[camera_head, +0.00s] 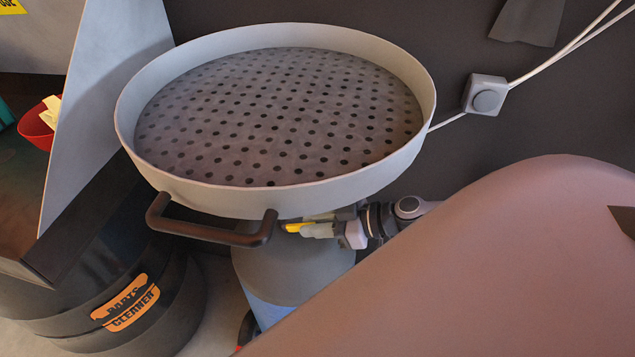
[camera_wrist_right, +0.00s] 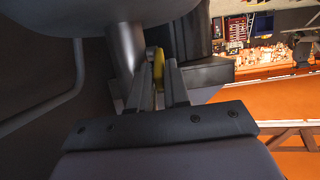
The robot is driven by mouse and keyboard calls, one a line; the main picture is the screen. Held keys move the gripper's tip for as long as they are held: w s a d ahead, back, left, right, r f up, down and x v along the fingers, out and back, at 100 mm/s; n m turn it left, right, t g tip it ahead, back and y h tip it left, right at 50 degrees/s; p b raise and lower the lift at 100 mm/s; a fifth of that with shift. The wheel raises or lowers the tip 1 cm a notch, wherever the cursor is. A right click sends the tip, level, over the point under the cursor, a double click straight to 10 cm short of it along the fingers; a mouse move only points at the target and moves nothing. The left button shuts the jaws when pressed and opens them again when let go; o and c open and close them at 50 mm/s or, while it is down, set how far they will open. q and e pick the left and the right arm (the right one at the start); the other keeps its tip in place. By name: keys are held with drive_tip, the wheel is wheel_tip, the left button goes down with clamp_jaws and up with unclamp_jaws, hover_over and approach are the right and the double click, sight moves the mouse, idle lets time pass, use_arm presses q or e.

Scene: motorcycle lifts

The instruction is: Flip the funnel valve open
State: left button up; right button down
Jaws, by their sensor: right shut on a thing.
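The funnel (camera_head: 150,175) is a wide round pan with a perforated plate inside and a black bar handle (camera_head: 212,234) at its front rim. The yellow valve lever (camera_head: 293,227) shows just under the rim, right of the handle. My right gripper (camera_head: 306,227) comes in from the right below the pan and is shut on the lever. In the right wrist view the yellow lever (camera_wrist_right: 158,93) stands between the two fingers, beside a grey pipe (camera_wrist_right: 125,50). The valve body is mostly hidden. My left gripper is not in view.
A dark parts cleaner drum (camera_head: 110,300) stands at the lower left. A grey container (camera_head: 290,268) sits under the funnel. A large smooth pinkish surface fills the lower right. A switch box (camera_head: 485,94) with white cables is on the back wall.

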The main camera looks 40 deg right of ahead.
drive_tip(key=shift+w+a+r+p, duration=0.15)
drive_tip(key=shift+a+r+p, duration=0.25)
drive_tip(key=shift+a+r, duration=0.2)
drive_tip(key=shift+g, duration=0.3)
drive_tip(key=shift+d+f+h+p, duration=0.25)
drive_tip(key=shift+h+p, duration=0.05)
drive_tip(key=shift+h, duration=0.1)
drive_tip(key=c, duration=1.2)
unclamp_jaws()
drive_tip(key=shift+d, duration=0.1)
drive_tip(key=shift+d, duration=0.1)
drive_tip(key=shift+d, duration=0.1)
drive_tip(key=shift+b+v, duration=0.45)
drive_tip(key=shift+v, duration=3.05)
